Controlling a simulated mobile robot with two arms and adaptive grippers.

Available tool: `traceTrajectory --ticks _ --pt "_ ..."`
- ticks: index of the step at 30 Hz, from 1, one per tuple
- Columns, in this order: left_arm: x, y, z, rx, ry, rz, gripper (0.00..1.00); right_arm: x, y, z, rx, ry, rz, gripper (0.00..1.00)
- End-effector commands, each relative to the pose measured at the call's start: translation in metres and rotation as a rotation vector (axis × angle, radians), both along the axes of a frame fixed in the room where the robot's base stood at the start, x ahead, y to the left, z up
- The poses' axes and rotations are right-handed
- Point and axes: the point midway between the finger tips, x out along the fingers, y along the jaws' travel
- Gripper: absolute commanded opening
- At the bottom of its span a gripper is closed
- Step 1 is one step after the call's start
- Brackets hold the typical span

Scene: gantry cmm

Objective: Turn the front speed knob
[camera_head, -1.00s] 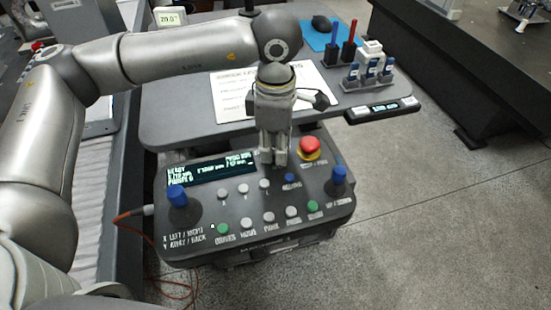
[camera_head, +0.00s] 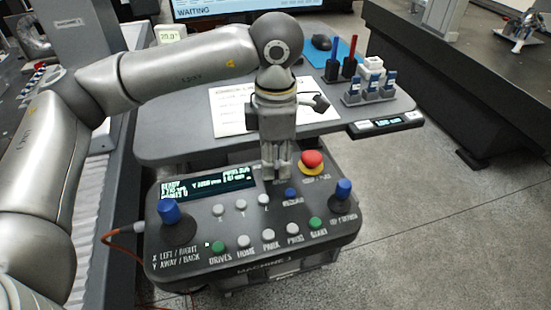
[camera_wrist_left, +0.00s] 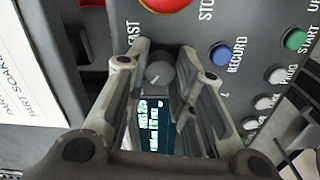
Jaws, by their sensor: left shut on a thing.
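The speed knob (camera_wrist_left: 160,72) is a small round grey knob on the control panel (camera_head: 340,236), beside the word FAST in the left wrist view. My left gripper (camera_head: 276,174) points down onto the back of the panel, between the lit display (camera_head: 208,185) and the red stop button (camera_head: 313,160). In the left wrist view its two fingers (camera_wrist_left: 164,62) are on either side of the knob, shut on it. The fingers hide the knob in the head view. My right gripper is not in view.
Two blue-topped joysticks (camera_head: 169,212) (camera_head: 343,190) stand up at the panel's sides. A blue record button (camera_head: 291,194) and several white and green buttons lie in front of the gripper. Behind is a grey table (camera_head: 180,135) with a paper sheet (camera_head: 228,110) and a probe rack (camera_head: 370,88).

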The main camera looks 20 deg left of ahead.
Motion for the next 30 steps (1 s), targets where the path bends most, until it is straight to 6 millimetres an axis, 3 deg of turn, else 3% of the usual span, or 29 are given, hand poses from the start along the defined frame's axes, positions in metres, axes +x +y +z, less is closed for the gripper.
traceTrajectory --ticks 1,6,17,22,30 --pt "0.001 0.0 0.001 -0.002 -0.004 0.0 0.25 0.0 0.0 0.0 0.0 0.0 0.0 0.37" --pt "0.001 0.0 0.001 -0.001 -0.003 0.0 0.46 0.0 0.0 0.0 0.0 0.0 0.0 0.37" --pt "0.001 0.0 0.004 -0.001 -0.003 -0.001 0.46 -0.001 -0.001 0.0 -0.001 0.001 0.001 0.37" --pt "0.001 -0.001 0.028 -0.001 -0.005 -0.001 0.46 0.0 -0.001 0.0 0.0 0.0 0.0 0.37" --pt "0.001 -0.001 0.086 -0.003 -0.006 0.0 0.46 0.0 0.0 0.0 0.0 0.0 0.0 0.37"
